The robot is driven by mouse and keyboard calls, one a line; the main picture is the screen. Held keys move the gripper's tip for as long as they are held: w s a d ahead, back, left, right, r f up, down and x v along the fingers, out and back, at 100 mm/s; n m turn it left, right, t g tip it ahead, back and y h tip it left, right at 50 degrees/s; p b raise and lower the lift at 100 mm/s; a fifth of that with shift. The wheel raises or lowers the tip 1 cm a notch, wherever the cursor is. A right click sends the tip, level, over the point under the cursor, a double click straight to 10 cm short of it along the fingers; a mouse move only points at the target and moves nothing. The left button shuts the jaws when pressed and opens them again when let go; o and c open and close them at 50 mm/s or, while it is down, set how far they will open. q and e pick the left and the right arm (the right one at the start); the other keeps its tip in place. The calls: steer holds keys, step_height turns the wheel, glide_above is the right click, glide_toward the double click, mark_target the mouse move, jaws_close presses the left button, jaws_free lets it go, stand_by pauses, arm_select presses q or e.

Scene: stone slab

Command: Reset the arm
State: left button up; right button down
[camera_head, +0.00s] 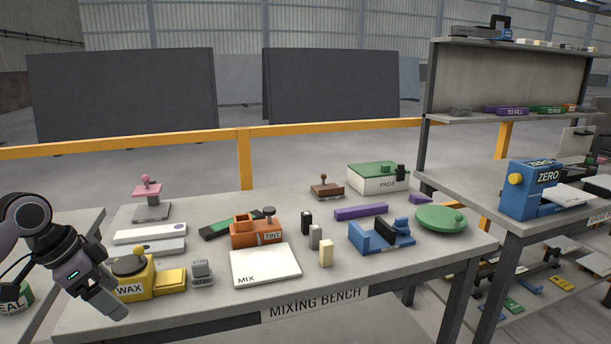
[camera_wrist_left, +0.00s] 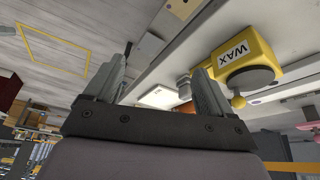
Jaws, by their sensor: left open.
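My left gripper (camera_head: 112,301) is at the lower left in the head view, beside the yellow WAX container (camera_head: 134,290) at the bench's left front corner. In the left wrist view the two fingers of my left gripper (camera_wrist_left: 158,85) are spread apart with nothing between them. The WAX container (camera_wrist_left: 250,65) shows there to the right of the fingers, apart from them. My right gripper is in neither view.
The mixing bench (camera_head: 370,285) holds a white MIX board (camera_head: 265,266), an orange TINT holder (camera_head: 257,233), a blue holder (camera_head: 380,239), a green round lid (camera_head: 441,219) and a PADS box (camera_head: 377,179). A blue ZERO device (camera_head: 530,190) stands on the right bench. A yellow rail (camera_head: 244,160) runs behind.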

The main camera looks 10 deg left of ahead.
arm_select(q)
steer(key=s+d+f+n+t, duration=0.1)
steer(key=d+f, duration=0.6)
steer(key=f, duration=0.4)
steer(key=s+d+f+n+t, duration=0.1)
steer(key=d+f+t, duration=0.1)
steer(key=d+f, duration=0.65)
steer(key=s+d+f+n+t, duration=0.2)
steer(key=s+f, duration=0.2)
steer(key=s, duration=0.4)
steer(key=s+d+f+n+t+y, duration=0.1)
steer(key=s+d+f+n+t, duration=0.1)
steer(key=s, duration=0.6)
step_height(320, 180, down, 3)
steer(key=shift+d+r, duration=0.15)
steer(key=shift+d, duration=0.35)
steer(key=shift+s, duration=0.1)
